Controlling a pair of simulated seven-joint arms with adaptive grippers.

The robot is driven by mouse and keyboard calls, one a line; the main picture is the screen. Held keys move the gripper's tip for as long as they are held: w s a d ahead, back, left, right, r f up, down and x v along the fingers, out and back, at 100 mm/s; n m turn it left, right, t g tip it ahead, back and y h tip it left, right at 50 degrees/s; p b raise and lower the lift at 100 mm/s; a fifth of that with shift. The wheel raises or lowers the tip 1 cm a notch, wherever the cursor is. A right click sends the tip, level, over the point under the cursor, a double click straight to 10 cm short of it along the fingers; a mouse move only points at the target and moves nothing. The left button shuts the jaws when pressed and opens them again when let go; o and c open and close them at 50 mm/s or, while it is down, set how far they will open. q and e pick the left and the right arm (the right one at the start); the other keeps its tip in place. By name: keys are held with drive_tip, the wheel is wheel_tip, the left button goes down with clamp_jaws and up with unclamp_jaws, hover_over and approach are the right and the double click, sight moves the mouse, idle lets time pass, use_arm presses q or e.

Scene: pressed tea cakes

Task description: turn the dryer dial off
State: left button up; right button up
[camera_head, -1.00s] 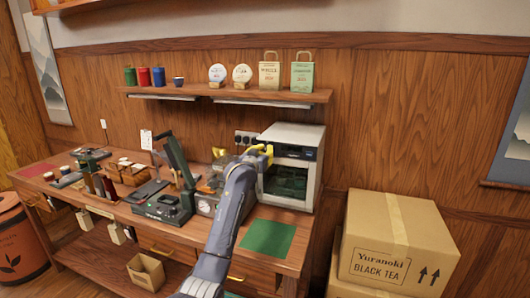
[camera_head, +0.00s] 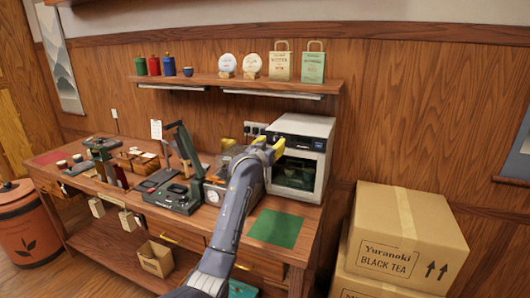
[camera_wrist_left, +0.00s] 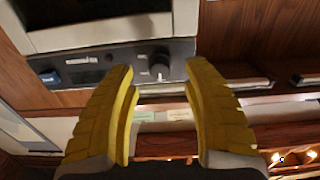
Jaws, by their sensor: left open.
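The dryer (camera_head: 316,143) is a white box with a dark glass door on the right end of the workbench. Its dark control strip (camera_wrist_left: 100,57) shows upside down in the left wrist view, with a round black dial (camera_wrist_left: 158,62) bearing a pale mark. My left gripper (camera_head: 271,146) is at the upper front of the dryer and hides part of its front in the head view. In the left wrist view the yellow fingers of the left gripper (camera_wrist_left: 160,72) are spread apart, with the dial between their tips. I cannot tell whether they touch it. My right gripper is not in view.
Black equipment (camera_head: 178,190) stands left of the dryer on the bench. A green mat (camera_head: 276,228) lies before the dryer. A wall shelf (camera_head: 240,83) with bags and canisters hangs above. Cardboard boxes (camera_head: 405,235) stand to the right.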

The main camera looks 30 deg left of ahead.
use_arm(q)
drive_tip(key=s+d, duration=0.1)
drive_tip(key=s, duration=0.8)
drive_tip(key=shift+s, duration=0.35)
